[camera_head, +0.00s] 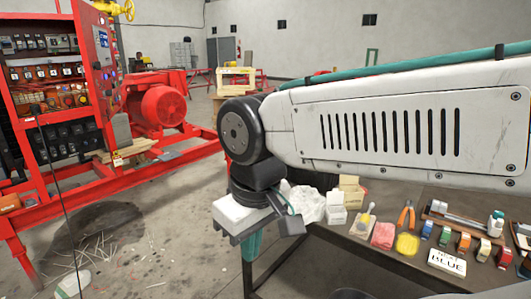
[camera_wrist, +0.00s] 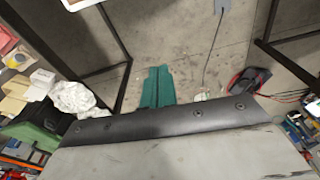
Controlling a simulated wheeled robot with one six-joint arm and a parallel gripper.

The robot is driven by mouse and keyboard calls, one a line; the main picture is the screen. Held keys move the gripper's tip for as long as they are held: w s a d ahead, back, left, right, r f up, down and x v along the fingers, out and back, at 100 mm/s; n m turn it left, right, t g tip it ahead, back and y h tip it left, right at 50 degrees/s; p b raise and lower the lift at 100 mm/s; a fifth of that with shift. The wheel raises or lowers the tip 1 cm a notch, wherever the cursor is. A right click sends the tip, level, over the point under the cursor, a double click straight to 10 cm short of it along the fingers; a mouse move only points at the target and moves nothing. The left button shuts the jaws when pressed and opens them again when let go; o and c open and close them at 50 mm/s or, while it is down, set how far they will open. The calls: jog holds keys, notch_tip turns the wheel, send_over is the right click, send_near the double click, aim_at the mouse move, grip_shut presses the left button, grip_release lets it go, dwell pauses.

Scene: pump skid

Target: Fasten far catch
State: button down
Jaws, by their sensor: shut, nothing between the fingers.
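The red cabinet (camera_head: 62,75) stands at the left of the head view with its front open, showing rows of breakers and wiring. Its red door (camera_head: 98,60) is swung out at its right side. I cannot make out the far catch in either view. My gripper (camera_head: 252,246) hangs below my wrist in the middle of the head view, pointing down, to the right of the cabinet and well apart from it. Its teal fingers, also in the wrist view (camera_wrist: 157,87), are together with nothing between them. They point at bare floor.
A red motor (camera_head: 160,105) sits on the red skid. Concrete floor between skid and bench is mostly open, with a dark stain (camera_head: 100,225).

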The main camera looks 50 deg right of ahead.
jog(key=w+d+r+t+h, duration=0.1)
jog(key=w+d, duration=0.4)
jog(key=w, duration=0.3)
jog(key=w+d+r+m+h, duration=0.1)
jog(key=w+d+r, duration=0.1)
jog(key=w+d, duration=0.45)
jog(key=w+d+r+t+h, duration=0.1)
jog(key=w+d, duration=0.3)
jog(key=w, duration=0.5)
jog(key=w+d+f+h, duration=0.1)
jog(key=w+d+f, duration=0.2)
jog(key=w+d, duration=0.3)
jog(key=w+d+f+t+h, duration=0.1)
jog(key=w+d+f, duration=0.2)
jog(key=d, duration=0.9)
jog(key=w+d+f, duration=0.3)
jog(key=w+d, duration=0.6)
jog(key=shift+d+f+t+h, duration=0.15)
jog(key=shift+f+t+h, duration=0.05)
jog(key=shift+t+h, duration=0.2)
jog(key=shift+f, duration=0.1)
